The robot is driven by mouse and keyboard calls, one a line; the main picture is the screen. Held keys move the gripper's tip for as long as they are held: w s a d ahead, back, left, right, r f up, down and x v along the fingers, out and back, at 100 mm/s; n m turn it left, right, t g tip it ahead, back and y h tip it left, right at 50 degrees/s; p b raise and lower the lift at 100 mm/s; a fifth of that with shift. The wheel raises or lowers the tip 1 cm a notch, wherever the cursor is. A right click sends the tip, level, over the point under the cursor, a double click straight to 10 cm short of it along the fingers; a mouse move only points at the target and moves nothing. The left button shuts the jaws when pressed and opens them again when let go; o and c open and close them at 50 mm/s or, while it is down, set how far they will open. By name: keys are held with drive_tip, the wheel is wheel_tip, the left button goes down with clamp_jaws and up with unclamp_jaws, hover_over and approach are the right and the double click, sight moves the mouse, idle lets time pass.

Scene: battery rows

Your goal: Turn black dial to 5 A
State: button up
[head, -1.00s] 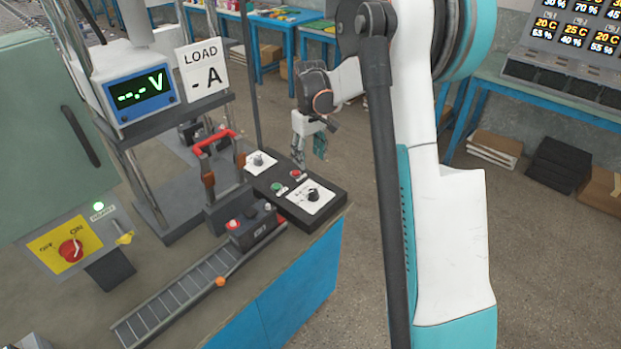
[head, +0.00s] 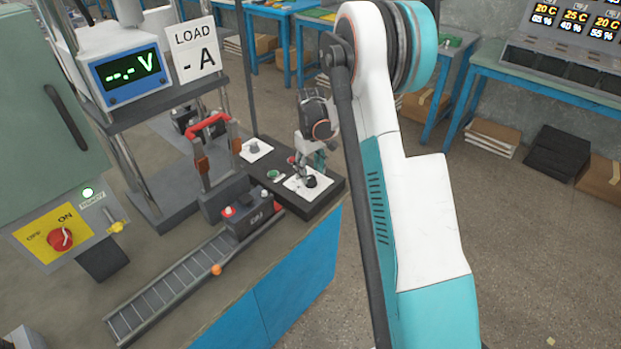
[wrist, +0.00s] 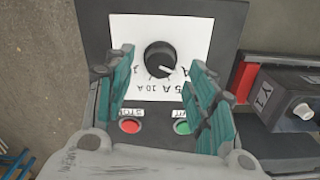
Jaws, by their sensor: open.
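The black dial (head: 311,182) sits on a white plate at the near right end of the black control box (head: 325,198). In the wrist view the dial (wrist: 158,54) has a light pointer mark aimed at the lower right. Upside-down labels around it include 5 A and 10 A; others are partly hidden by the fingers. My gripper (head: 311,165) is open close by the dial in the head view. In the wrist view my gripper (wrist: 160,66) has one teal finger on each side of the dial's lower part.
A red button (wrist: 131,126) and a green button (wrist: 183,127) lie beneath my fingers. A grey knob (head: 254,147) is on the box's far end. A battery (head: 250,215) with red and white terminals stands beside the box. The load sign (head: 195,50) reads "- A".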

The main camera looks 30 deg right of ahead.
drive_tip(key=shift+f, duration=1.15)
drive_tip(key=c, duration=1.1)
drive_tip(key=shift+o, duration=0.2)
drive_tip(key=shift+m, duration=0.3)
drive_tip(key=m, duration=0.3)
drive_tip(key=shift+m, duration=2.6)
